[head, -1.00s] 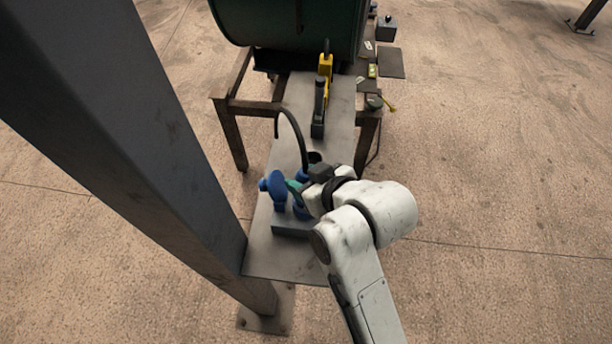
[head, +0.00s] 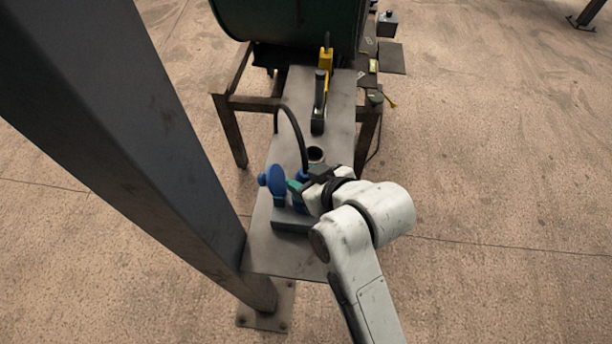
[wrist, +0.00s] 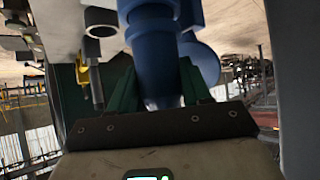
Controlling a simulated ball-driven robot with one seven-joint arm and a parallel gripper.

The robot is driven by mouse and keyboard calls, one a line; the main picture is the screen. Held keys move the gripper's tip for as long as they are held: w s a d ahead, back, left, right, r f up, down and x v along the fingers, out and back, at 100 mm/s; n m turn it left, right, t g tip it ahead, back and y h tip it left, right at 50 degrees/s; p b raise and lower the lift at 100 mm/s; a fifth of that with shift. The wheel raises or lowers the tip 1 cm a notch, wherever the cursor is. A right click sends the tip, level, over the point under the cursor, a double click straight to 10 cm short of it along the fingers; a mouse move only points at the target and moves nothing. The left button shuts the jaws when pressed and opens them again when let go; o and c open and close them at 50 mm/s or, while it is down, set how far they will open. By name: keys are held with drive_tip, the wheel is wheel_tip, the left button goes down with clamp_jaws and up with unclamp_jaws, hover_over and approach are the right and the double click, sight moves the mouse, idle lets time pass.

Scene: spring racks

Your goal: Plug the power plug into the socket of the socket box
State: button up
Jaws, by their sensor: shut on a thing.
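The socket box (head: 290,222) sits near the front end of a grey metal plank in the head view. Its blue round lid (head: 272,180) stands up at the left. My gripper (head: 297,187) is over the box, its green fingers shut on the blue power plug (head: 302,177). A black cable (head: 294,124) arches up from the plug. In the wrist view the plug (wrist: 155,55) stands between the green fingers of my gripper (wrist: 160,85). The socket opening is hidden, and I cannot tell how far the plug's lower end is from it.
A dark open cylinder (head: 315,155) stands just behind the box. A yellow and black tool (head: 322,90) lies farther back on the plank (head: 262,250). A thick grey post (head: 150,150) rises close on the left. A large green drum (head: 285,25) is at the back.

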drive_tip(key=shift+f+b, duration=0.3)
drive_tip(key=shift+f, duration=0.3)
drive_tip(key=o, duration=1.2)
drive_tip(key=shift+s, duration=0.1)
drive_tip(key=b+v, duration=0.1)
drive_tip(key=v, duration=0.9)
drive_tip(key=shift+s+d+r, duration=0.1)
drive_tip(key=shift+d+r, duration=0.15)
drive_tip(key=shift+r, duration=0.05)
